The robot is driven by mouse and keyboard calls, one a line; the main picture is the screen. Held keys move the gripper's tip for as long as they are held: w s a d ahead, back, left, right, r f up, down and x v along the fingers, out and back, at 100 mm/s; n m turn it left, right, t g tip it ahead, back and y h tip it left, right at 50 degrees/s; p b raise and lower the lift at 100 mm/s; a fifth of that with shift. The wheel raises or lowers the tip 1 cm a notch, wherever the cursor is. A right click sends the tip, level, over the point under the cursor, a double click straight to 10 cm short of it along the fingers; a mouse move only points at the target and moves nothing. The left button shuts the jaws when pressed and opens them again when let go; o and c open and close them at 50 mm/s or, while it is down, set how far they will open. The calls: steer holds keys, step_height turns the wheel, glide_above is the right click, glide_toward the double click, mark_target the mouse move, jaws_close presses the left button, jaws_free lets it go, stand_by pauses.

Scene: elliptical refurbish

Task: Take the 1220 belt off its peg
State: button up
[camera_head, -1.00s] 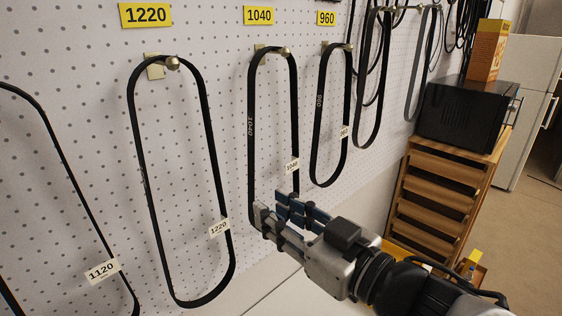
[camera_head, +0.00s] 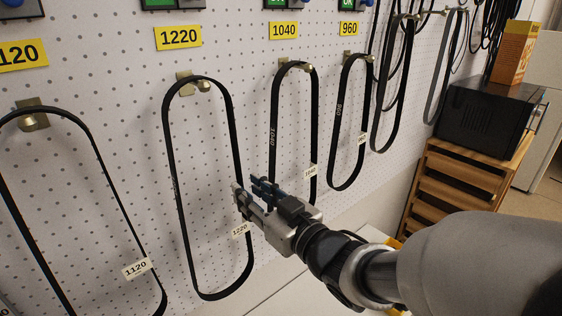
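The 1220 belt (camera_head: 177,212) is a long black loop hanging from its brass peg (camera_head: 203,86) on the pegboard, under the yellow 1220 sign (camera_head: 178,38). A white 1220 tag (camera_head: 240,230) is on its lower right side. My gripper (camera_head: 249,189) is in front of the board, beside the right strand of this belt, with its fingers pointing up and left. A gap shows between its fingers, and nothing is seen held in them. One finger overlaps the strand in the picture; I cannot tell whether it touches.
The 1120 belt (camera_head: 91,136) hangs to the left. The 1040 belt (camera_head: 273,130) hangs close on the right, partly behind my gripper, then the 960 belt (camera_head: 337,125). A black microwave (camera_head: 484,120) stands on a wooden cabinet (camera_head: 455,185) at the right.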

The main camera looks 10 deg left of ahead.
steer(key=x, duration=0.5)
steer(key=shift+w+f, duration=0.1)
steer(key=shift+f, duration=0.25)
steer(key=shift+d, duration=0.1)
steer(key=shift+c, duration=0.5)
jaws_close()
